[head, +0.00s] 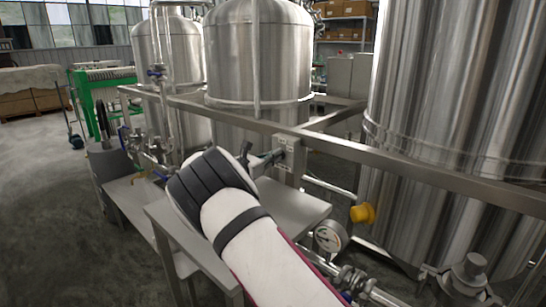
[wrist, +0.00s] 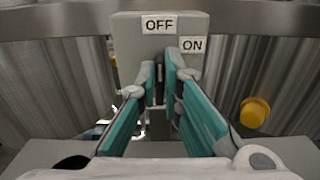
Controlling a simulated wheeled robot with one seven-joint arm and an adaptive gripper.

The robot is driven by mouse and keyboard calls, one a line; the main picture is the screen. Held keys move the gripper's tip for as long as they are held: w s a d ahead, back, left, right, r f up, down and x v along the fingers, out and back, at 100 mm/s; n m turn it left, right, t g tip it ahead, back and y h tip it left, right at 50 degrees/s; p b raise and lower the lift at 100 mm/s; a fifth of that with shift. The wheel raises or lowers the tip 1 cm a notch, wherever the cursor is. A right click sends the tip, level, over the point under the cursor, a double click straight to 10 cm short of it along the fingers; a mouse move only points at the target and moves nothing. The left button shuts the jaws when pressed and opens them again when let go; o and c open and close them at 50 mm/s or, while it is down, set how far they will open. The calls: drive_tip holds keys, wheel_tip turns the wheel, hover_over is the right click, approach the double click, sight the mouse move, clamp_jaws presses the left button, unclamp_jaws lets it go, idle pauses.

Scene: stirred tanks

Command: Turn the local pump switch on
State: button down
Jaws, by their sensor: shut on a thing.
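The local pump switch is a grey box (head: 289,146) on the metal frame rail in the head view. In the wrist view the same switch box (wrist: 126,32) fills the upper middle, with an OFF label at top centre and an ON label to its right. My gripper (head: 272,157) reaches the front of the box from the left. In the wrist view my gripper (wrist: 161,78) has its teal-padded fingers on either side of a narrow dark switch lever (wrist: 160,74), below the OFF label. The fingers hide much of the lever, and its exact angle is hard to tell.
A metal rail (head: 400,173) runs across, in front of large steel tanks (head: 258,60). A yellow knob (head: 362,213) and a pressure gauge (head: 330,236) sit right of my arm. Steel tables (head: 295,207) stand below. Open floor lies at left.

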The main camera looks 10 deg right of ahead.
drive_tip(key=m+b, duration=0.1)
drive_tip(key=m, duration=0.3)
drive_tip(key=m+b, duration=0.2)
drive_tip(key=m, duration=0.1)
drive_tip(key=s+m+b, duration=0.1)
drive_tip(key=m+b, duration=0.1)
drive_tip(key=m, duration=0.2)
drive_tip(key=shift+d+f+m, duration=0.25)
drive_tip(key=shift+f+m, duration=0.05)
drive_tip(key=shift+f, duration=0.05)
idle(0.5)
drive_tip(key=c, duration=1.7)
unclamp_jaws()
drive_tip(key=v, duration=1.2)
drive_tip(key=shift+d, duration=0.1)
